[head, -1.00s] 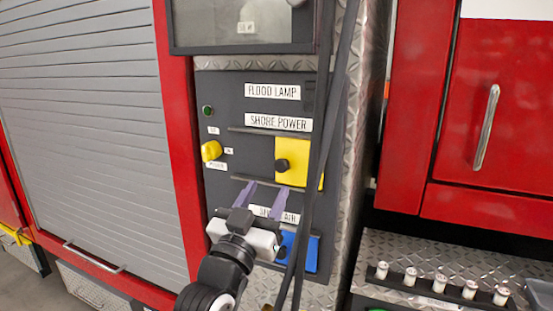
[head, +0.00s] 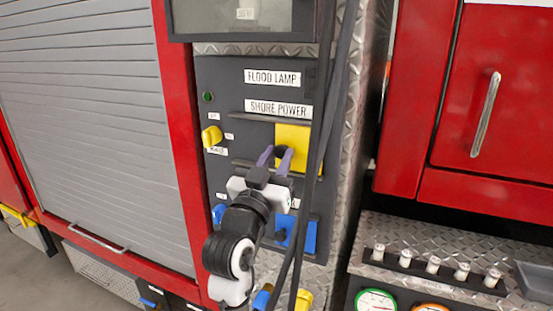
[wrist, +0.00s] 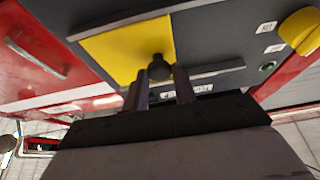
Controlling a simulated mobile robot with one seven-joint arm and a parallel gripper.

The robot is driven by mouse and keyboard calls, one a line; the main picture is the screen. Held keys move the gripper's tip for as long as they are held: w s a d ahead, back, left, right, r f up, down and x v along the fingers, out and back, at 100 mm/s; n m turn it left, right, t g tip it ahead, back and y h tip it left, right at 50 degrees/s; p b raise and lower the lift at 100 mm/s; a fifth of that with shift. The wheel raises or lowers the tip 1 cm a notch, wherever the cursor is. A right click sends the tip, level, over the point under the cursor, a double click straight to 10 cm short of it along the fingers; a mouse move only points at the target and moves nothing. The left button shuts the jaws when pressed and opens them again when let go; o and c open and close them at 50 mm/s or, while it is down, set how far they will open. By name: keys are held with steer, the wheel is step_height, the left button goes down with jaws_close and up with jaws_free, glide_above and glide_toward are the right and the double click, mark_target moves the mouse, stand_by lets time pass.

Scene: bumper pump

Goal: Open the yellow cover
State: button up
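The yellow cover (head: 293,135) is a flat square flap on the dark panel, below the "SHORE POWER" label. It looks closed. In the wrist view the cover (wrist: 118,50) fills the upper left, with its dark round knob (wrist: 159,67) near its edge. My gripper (head: 274,152) is at the cover's lower left part and hides most of the knob in the head view. In the wrist view my gripper (wrist: 162,78) has its two purple fingers apart, one on each side of the knob. I see gaps beside the knob; contact cannot be made out.
Dark hoses (head: 322,120) hang in front of the panel, just right of the cover. A blue cover (head: 306,235) is below. A yellow switch (head: 211,136) and a green button (head: 207,97) are on the left. A ledge with gauges (head: 376,301) stands at lower right.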

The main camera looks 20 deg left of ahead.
jaws_close()
steer(key=a+b, duration=0.5)
steer(key=a, duration=0.5)
steer(key=shift+w+a, duration=0.15)
steer(key=shift+w, duration=0.05)
steer(key=o, duration=0.8)
jaws_free()
steer(key=shift+c, duration=0.2)
steer(key=b+v, duration=0.4)
steer(key=v, duration=0.9)
steer(key=shift+s+f+b, duration=0.2)
steer(key=shift+s+b, duration=0.15)
steer(key=shift+s, duration=0.05)
